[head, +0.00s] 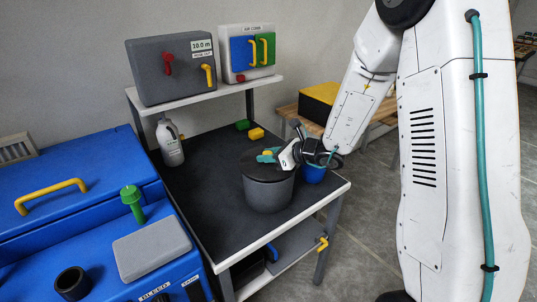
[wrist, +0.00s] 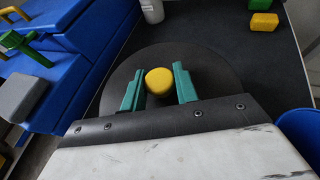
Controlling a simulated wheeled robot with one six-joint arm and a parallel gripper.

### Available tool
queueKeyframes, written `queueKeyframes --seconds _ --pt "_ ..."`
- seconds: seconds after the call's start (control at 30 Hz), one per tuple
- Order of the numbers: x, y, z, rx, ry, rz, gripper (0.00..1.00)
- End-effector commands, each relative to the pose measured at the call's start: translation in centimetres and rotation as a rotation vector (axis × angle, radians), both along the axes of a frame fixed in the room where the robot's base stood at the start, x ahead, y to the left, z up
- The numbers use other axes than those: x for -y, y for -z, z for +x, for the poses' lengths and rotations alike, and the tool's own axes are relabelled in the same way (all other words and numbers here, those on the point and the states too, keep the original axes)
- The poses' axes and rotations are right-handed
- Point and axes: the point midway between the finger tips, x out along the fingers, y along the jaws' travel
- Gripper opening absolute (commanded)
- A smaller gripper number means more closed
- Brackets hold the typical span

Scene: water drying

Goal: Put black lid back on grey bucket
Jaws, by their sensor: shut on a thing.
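The grey bucket (head: 268,195) stands upright near the front right of the black table top. The black lid (head: 250,161) is over the bucket's mouth and looks about level; I cannot tell whether it is fully seated. In the wrist view the lid (wrist: 217,75) is a dark disc with a yellow knob (wrist: 159,82) at its middle. My gripper (head: 267,156) comes in from the right above the lid, its green fingers on either side of the knob, shut on it. The wrist view hides the bucket beneath the lid.
A blue cup (head: 313,174) stands close to the right of the bucket. A grey-white bottle (head: 169,143) is at the back left, with green (head: 242,125) and yellow (head: 256,134) blocks at the back. A shelf (head: 210,95) with boxes is above. The table's left front is clear.

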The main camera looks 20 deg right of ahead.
Motion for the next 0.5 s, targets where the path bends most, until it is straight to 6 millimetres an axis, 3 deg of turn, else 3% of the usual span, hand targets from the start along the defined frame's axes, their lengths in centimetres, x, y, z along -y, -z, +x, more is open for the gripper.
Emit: queueKeyframes --seconds 0.33,0.37,0.4,0.43,0.5 --pt "0.01 0.72 0.02 0.0 0.0 0.0 0.06" --pt "0.01 0.67 0.02 0.001 0.001 -0.001 0.38" --pt "0.01 0.66 0.02 0.001 0.001 -0.001 0.49" --pt "0.01 0.66 0.02 0.001 0.001 -0.001 0.55" --pt "0.01 0.66 0.02 0.001 0.0 -0.001 0.55"
